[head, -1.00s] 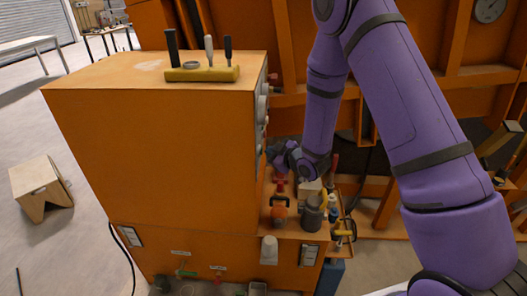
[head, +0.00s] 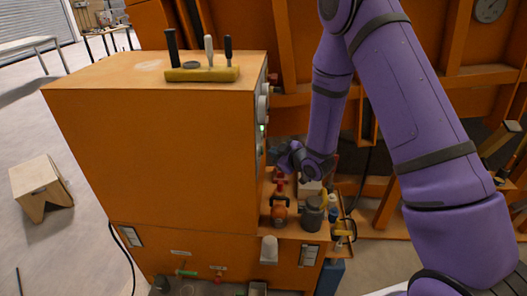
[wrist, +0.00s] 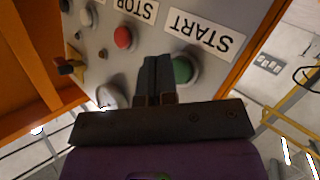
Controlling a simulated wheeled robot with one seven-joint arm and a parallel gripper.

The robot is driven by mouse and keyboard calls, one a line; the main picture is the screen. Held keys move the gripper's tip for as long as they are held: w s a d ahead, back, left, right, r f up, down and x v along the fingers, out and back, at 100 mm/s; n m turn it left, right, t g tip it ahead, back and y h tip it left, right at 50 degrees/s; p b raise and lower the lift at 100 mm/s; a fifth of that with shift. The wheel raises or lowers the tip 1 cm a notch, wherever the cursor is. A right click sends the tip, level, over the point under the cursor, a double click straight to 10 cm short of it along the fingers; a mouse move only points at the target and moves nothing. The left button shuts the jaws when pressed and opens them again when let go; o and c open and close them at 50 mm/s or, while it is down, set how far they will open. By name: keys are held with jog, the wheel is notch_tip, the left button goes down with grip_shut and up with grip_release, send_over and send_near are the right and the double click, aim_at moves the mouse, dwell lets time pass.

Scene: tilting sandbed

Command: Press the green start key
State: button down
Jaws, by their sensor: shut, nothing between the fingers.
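The green start key (wrist: 182,70) sits in a grey ring on the control panel, beside an upside-down START label (wrist: 203,32) in the wrist view. My gripper (wrist: 156,62) is shut and empty. Its fingertips appear just left of the green key and cover part of its edge; I cannot tell whether they touch it. In the head view my gripper (head: 282,157) is beside the panel side of the orange cabinet (head: 160,150). A small green light (head: 262,128) glows on that panel, seen nearly edge-on.
A red button (wrist: 122,37) with a STOP label (wrist: 134,8) is left of the green key in the wrist view. A yellow tool holder (head: 202,74) lies on the cabinet top. A grey jar (head: 312,214) and other items crowd the ledge below my gripper.

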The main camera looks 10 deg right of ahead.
jog(key=shift+d, duration=0.1)
jog(key=shift+s+d, duration=0.25)
jog(key=shift+d, duration=0.55)
jog(key=shift+s+d, duration=0.3)
jog(key=shift+d, duration=0.5)
jog(key=shift+s+d, duration=0.25)
jog(key=shift+d, duration=0.55)
jog(key=s+d+r+m+g+h, duration=0.1)
jog(key=s+d+r+m+h, duration=0.1)
jog(key=r, duration=0.5)
jog(key=s+d+r+m+g+h, duration=0.1)
jog(key=s+d+r+m+h, duration=0.15)
jog(key=r, duration=0.45)
jog(key=s+d+r+m+h, duration=0.1)
jog(key=s+r+h, duration=0.15)
jog(key=r, duration=0.55)
jog(key=s+r+m+g, duration=0.2)
jog(key=s+r, duration=0.1)
jog(key=s, duration=0.6)
jog(key=s+r+m+g, duration=0.1)
jog(key=s+r, duration=0.2)
jog(key=s, duration=0.7)
jog(key=s+r+m+g, duration=0.2)
jog(key=s+r, duration=0.2)
jog(key=s, duration=0.6)
jog(key=shift+s+a+m+g, duration=0.25)
jog(key=shift+a+m+g, duration=0.05)
jog(key=shift+m, duration=0.05)
